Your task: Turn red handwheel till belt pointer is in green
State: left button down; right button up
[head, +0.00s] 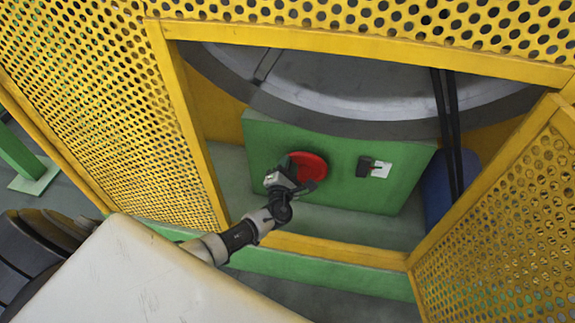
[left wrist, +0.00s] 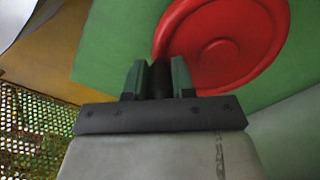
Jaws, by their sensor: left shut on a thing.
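The red handwheel (head: 308,166) sits on the front of a green box (head: 335,190) inside the yellow guard. In the left wrist view the red handwheel (left wrist: 228,45) is large at the upper right. My left gripper (head: 291,177) is at the wheel's left side. In the left wrist view my left gripper (left wrist: 159,78) is shut on the dark handle (left wrist: 160,75) at the wheel's rim. A small white plate (head: 382,170) with a dark part beside it is right of the wheel. A pointer and its green zone are too small to read. My right gripper is out of view.
Yellow perforated guards (head: 100,100) stand left and right of the opening. A yellow bar and green sill (head: 320,268) run below it. A large grey drum (head: 350,85) is above the box. Dark belts (head: 447,120) and a blue cylinder (head: 440,195) are at the right.

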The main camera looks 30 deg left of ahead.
pick_arm(q)
jog(key=c, duration=0.9)
grip_release()
jog(key=shift+c, duration=0.2)
jog(key=shift+s+d, duration=0.1)
jog(key=shift+s, duration=0.2)
jog(key=p+v, duration=0.1)
jog(key=v, duration=0.9)
jog(key=shift+p, duration=0.35)
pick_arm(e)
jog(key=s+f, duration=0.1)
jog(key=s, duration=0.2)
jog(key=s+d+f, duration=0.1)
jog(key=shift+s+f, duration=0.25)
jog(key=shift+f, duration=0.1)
pick_arm(q)
jog(key=shift+s+f, duration=0.1)
jog(key=shift+s, duration=0.05)
